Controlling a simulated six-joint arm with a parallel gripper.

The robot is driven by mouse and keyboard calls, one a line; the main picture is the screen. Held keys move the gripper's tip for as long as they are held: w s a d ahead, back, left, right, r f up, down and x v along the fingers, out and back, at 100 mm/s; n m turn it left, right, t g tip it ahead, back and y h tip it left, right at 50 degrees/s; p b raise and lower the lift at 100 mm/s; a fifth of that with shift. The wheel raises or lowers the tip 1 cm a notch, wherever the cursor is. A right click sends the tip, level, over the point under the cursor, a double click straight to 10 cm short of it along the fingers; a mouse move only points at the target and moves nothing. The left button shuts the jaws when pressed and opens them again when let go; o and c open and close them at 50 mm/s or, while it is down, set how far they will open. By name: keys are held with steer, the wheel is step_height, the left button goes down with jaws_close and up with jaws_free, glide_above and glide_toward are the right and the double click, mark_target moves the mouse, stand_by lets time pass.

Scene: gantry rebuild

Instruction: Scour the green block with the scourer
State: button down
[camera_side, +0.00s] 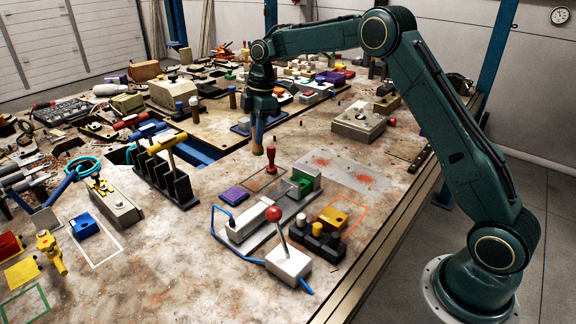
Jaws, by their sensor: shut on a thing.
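The green block (303,187) sits in a grey holder at the right end of the grey fixture (262,219), near the middle of the table. My gripper (257,147) points down above the table, behind and left of the green block and clear of it. It is shut on a small orange-brown thing, mostly hidden by the fingers; I cannot tell whether this is the scourer.
A grey box with a red-knobbed lever (288,264), a dark block with knobs (315,239) and a yellow block (334,218) stand in front. A black rack (165,179) is at left. A grey plate with red smears (342,172) lies right, with bare table around it.

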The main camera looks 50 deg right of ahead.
steer(key=s+d+r, duration=0.2)
steer(key=s+d, duration=0.1)
steer(key=s, duration=0.8)
steer(key=shift+s+d, duration=0.2)
steer(key=shift+d, duration=0.15)
steer(key=shift+f, duration=0.2)
